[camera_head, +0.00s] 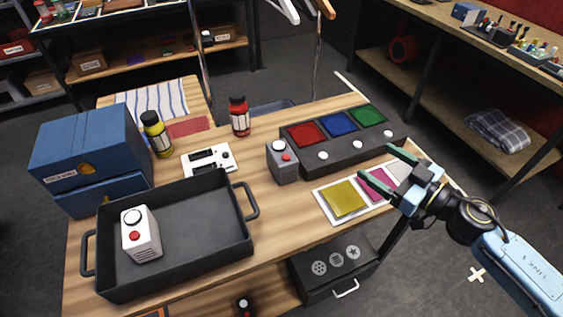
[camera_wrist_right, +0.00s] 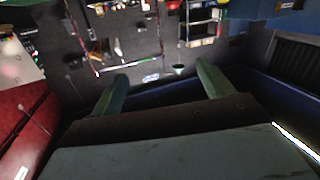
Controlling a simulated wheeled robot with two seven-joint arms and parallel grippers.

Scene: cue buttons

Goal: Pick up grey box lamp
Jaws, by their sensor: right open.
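The grey box lamp (camera_head: 284,165) stands upright on the wooden table, just left of the black button panel (camera_head: 345,160). It has a white knob and a red button. My right gripper (camera_head: 388,171) is open and empty above the right end of the table, well to the right of the lamp, near the coloured cards. Its two green fingers (camera_wrist_right: 162,90) are spread apart in the right wrist view, with nothing between them. The lamp cannot be made out in that view. My left gripper is not in view.
A black tray (camera_head: 190,262) with a white box lamp (camera_head: 141,236) inside fills the front left. A red bottle (camera_head: 239,117), yellow bottle (camera_head: 156,136) and white device (camera_head: 208,159) stand behind. Yellow (camera_head: 344,198) and magenta cards lie below the panel. Bare table lies between tray and lamp.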

